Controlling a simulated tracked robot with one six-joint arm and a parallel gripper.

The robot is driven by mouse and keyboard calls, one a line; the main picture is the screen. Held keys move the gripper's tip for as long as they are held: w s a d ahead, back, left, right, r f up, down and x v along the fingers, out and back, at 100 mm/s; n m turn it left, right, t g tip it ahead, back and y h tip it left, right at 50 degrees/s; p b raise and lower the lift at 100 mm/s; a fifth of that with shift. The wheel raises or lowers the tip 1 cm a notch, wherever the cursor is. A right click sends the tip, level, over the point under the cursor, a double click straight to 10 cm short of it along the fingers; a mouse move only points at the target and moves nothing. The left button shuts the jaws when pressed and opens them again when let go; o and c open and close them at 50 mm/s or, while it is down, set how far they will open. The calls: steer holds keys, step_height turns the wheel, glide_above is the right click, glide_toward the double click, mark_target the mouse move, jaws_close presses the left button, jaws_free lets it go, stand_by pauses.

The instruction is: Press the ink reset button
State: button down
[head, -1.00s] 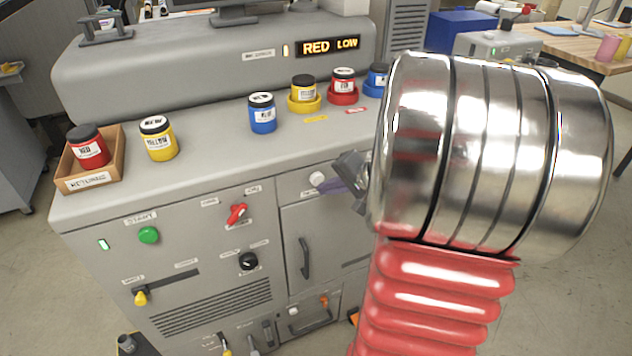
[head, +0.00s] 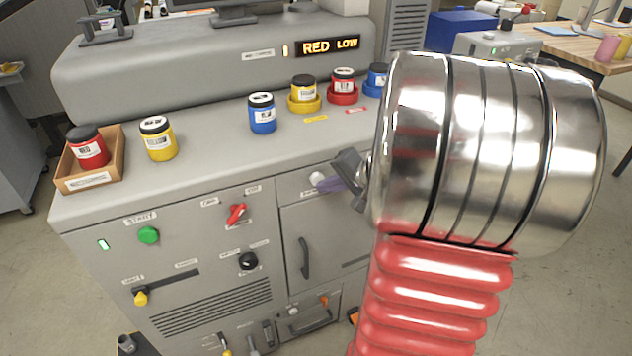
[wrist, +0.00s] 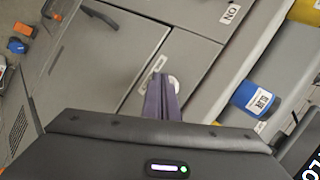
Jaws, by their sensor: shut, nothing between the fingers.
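A round white button (head: 317,178) sits on the upper right front panel of the grey machine, above the door with the dark handle. It also shows in the wrist view (wrist: 174,83), just beside my fingertips. Its label is too small to read. My gripper (head: 328,186) has purple fingers, shut and empty, pointing at the panel close to the button. In the wrist view the fingers (wrist: 159,84) partly cover the button's left side. I cannot tell whether they touch it.
On the machine top stand a blue jar (head: 262,115), a yellow jar (head: 158,140) and a red jar in a tray (head: 90,180). A green START button (head: 148,235) and a red knob (head: 237,214) are on the left front.

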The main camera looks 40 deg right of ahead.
steer(key=shift+w+d, duration=0.15)
steer(key=shift+w, duration=0.35)
stand_by(1.0)
steer(key=shift+s, duration=0.1)
steer(key=shift+s+a, duration=0.25)
steer(key=shift+s, duration=0.55)
steer(key=shift+s, duration=0.1)
steer(key=shift+s+a, duration=0.25)
steer(key=shift+s, duration=0.5)
steer(key=shift+s+a, duration=0.25)
steer(key=shift+s, duration=0.55)
steer(key=shift+s+a, duration=0.25)
steer(key=shift+s, duration=0.5)
